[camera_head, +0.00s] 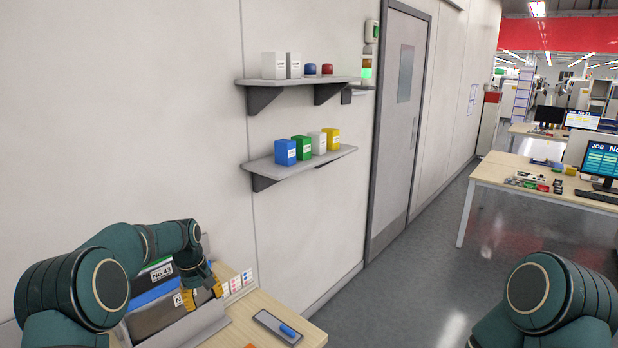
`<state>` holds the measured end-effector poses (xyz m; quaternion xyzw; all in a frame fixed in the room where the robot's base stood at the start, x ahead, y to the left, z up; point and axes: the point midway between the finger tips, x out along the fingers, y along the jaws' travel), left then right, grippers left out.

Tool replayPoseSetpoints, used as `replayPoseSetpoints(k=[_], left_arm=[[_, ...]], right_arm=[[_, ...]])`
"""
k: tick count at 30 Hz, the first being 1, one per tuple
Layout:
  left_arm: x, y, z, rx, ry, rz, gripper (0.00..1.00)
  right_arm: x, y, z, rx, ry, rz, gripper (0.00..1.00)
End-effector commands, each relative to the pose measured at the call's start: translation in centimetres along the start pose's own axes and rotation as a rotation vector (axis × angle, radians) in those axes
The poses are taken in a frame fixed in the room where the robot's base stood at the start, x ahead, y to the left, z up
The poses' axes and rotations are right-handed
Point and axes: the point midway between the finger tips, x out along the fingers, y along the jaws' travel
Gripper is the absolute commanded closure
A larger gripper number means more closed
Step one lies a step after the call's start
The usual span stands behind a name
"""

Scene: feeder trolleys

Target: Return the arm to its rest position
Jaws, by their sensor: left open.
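My left arm comes in from the lower left, bent at the elbow. Its gripper (203,293) points down over the front of the bins at the bench and shows small, with yellow fingers. It is open, and I see nothing held between the fingers. My right arm (545,300) shows only as a dark green upper part at the lower right; its gripper is out of view.
Labelled bins (165,312) stand on a wooden bench (240,330), beside a tray (277,327) with a blue item. Two wall shelves (300,165) hold small boxes. A desk (490,172) with a monitor stands at right. The grey floor between is clear.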

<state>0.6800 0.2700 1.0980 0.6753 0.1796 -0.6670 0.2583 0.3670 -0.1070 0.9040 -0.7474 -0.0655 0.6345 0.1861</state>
Motion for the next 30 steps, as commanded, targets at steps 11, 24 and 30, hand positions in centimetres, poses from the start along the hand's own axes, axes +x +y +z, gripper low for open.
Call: replayPoseSetpoints(k=[11,24,30], left_arm=[[15.3,-0.7,13.7,0.248,-0.027,0.163,0.52],[20.0,-5.5,30.2,0.411,0.014,0.266,0.52],[19.5,-7.7,34.9,0.457,0.034,0.28,0.52]], right_arm=[[0.0,0.0,0.0,0.0,-0.001,0.0,0.61],[0.0,0.0,0.1,0.0,-0.001,0.0,0.61],[0.0,0.0,0.1,0.0,-0.001,0.0,0.61]])
